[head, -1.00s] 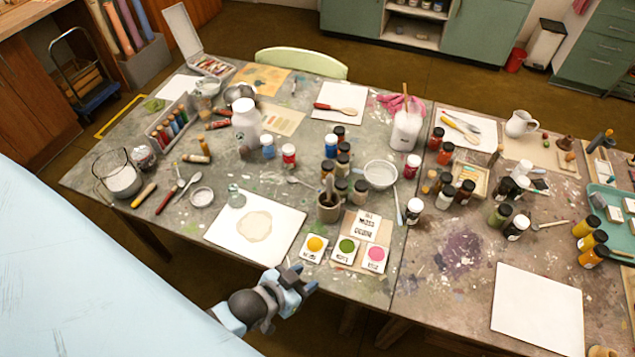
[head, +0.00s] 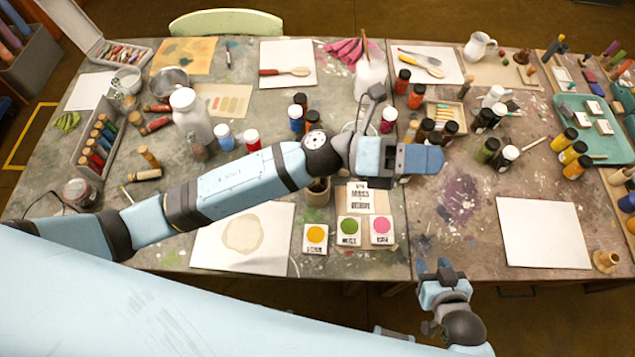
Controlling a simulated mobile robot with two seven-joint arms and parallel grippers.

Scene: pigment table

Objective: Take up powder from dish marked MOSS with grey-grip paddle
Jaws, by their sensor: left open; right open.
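Three small white dishes stand in a row at the front: yellow powder (head: 316,235), green powder (head: 348,229) and pink powder (head: 381,228). Their labels are too small to read surely. A card (head: 361,197) behind them has a middle word that looks like MOSS. My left gripper (head: 425,160) is open and empty, above the table behind and right of the dishes. My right gripper (head: 433,267) is open at the front edge, right of the dishes. A brown pot (head: 318,193) is partly hidden by my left arm. I cannot pick out the grey-grip paddle.
A stained white sheet (head: 270,248) lies left of the dishes; a blank one (head: 543,232) lies at right. Paint-stained table right of the dishes is clear.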

